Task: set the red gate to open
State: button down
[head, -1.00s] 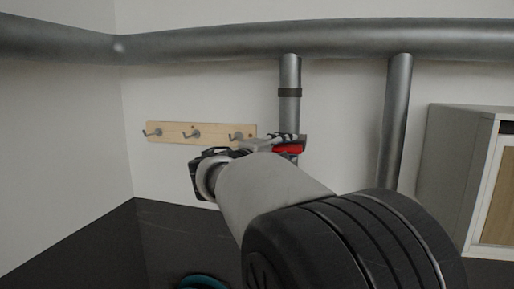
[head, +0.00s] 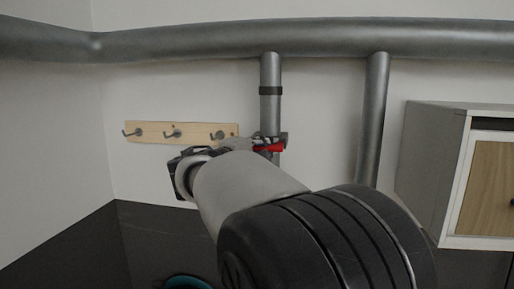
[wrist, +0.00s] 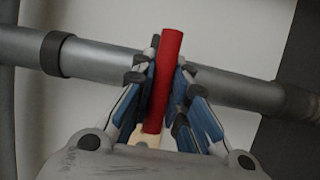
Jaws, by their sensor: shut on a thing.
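The red gate handle (wrist: 164,80) is a red bar in the middle of the wrist view, in front of a grey pipe (wrist: 105,60). My gripper (wrist: 163,90) is shut on the red handle, with a finger on each side of it. In the head view the red handle (head: 270,148) shows as a small red strip at the vertical grey pipe (head: 270,75), and my gripper (head: 255,143) is at it. My arm hides much of the gripper and the lower pipe there. The valve body behind the handle is not clear.
A thick horizontal pipe (head: 200,44) runs along the wall above. A second vertical pipe (head: 373,120) stands to the right. A wooden hook rack (head: 150,131) is on the wall to the left. A grey cabinet (head: 432,150) is at the right. A teal round thing (head: 188,282) shows at the bottom.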

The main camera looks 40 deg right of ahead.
jog(key=shift+s+a+f+b, duration=0.2)
jog(key=shift+s+a+b, duration=0.2)
jog(key=shift+b, duration=0.45)
jog(key=s+a+b, duration=0.2)
jog(key=a+b, duration=0.1)
jog(key=shift+s+a, duration=0.1)
jog(key=shift+s, duration=0.2)
jog(key=shift+r, duration=0.1)
jog(key=c, duration=2.1)
grip_release()
jog(key=o, duration=0.3)
jog(key=shift+s+a, duration=0.15)
jog(key=shift+o, duration=1.2)
jog(key=shift+r, duration=0.1)
